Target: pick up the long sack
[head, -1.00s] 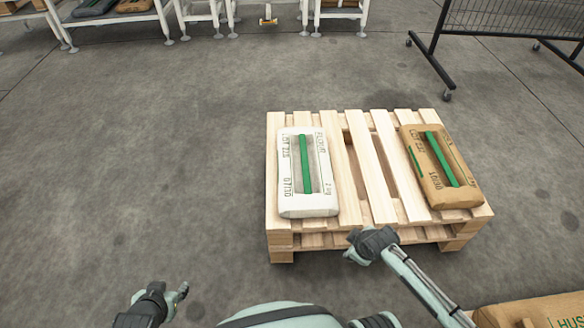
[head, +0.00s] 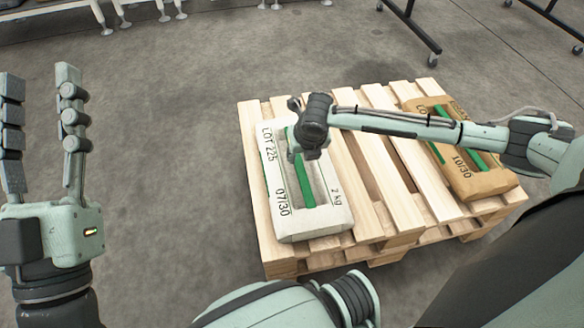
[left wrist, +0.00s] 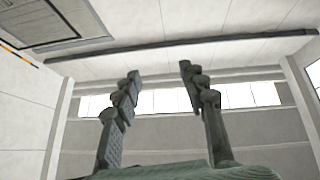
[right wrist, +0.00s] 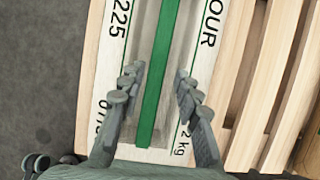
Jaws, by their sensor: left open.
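A long white sack (head: 318,222) printed "LOT 225" lies flat on the left part of a wooden pallet. A green strip (head: 304,185) runs along its middle; the strip also shows in the right wrist view (right wrist: 156,95). My right gripper (head: 300,150) is over the far half of this sack. In the right wrist view its open fingers (right wrist: 159,75) are on either side of the green strip, with gaps; whether they touch the sack is unclear. My left gripper (head: 40,80) is open and empty, pointing up at the left, away from the pallet.
A brown sack (head: 482,184) with a green strip lies on the right of the pallet (head: 385,205), partly behind my right arm. Bare slats lie between the sacks. White table legs (head: 165,12) and a black wheeled stand (head: 410,25) are at the back. Floor left of the pallet is clear.

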